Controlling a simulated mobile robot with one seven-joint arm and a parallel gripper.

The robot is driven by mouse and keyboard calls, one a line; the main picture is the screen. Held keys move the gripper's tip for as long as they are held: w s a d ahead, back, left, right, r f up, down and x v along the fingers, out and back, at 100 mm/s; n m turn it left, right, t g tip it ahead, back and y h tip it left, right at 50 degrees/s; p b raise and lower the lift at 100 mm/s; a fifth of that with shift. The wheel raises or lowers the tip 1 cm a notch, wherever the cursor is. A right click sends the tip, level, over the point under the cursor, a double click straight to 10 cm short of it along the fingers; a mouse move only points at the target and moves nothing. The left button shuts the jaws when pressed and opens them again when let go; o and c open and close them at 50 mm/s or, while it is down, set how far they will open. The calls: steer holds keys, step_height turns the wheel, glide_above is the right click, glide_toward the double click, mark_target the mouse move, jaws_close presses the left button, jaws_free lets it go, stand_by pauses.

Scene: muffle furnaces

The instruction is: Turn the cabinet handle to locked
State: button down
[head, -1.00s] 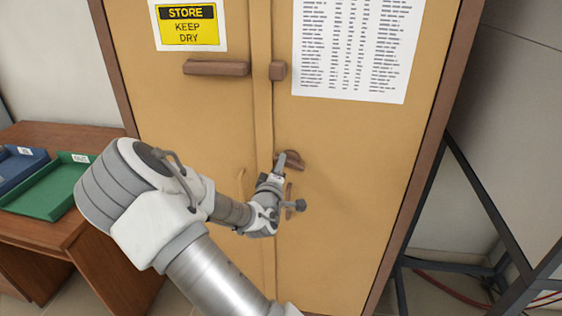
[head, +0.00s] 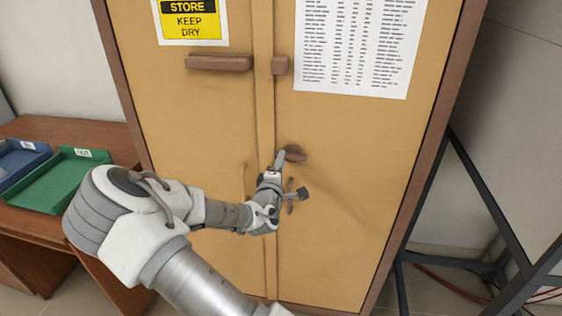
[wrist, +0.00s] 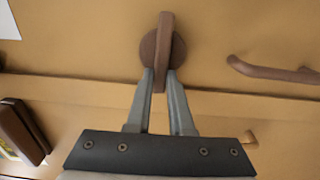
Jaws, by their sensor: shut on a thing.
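The cabinet (head: 345,190) has tan double doors with a vertical seam. Its brown turning handle (head: 295,153) sits on the right door close to the seam, and its bar lies roughly level, across the seam direction. My gripper (head: 280,160) is at the handle's left end and hides part of it. In the wrist view, the handle (wrist: 165,35) shows a round base with a bar across it. My gripper's two fingers (wrist: 161,85) stand either side of the bar's near end and are shut on it.
A brown pull handle (wrist: 275,70) is beside the turning handle. A brown latch block (head: 280,66) and bar (head: 219,63) sit higher up. Green (head: 60,180) and blue (head: 20,160) trays stand on a wooden desk at left. A dark metal frame (head: 425,200) stands at right.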

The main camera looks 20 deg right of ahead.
steer(key=c, duration=0.8)
jaws_free()
steer(key=p+v, duration=0.1)
steer(key=v, duration=1.6)
steer(key=shift+s, duration=0.2)
steer(key=shift+a, duration=0.15)
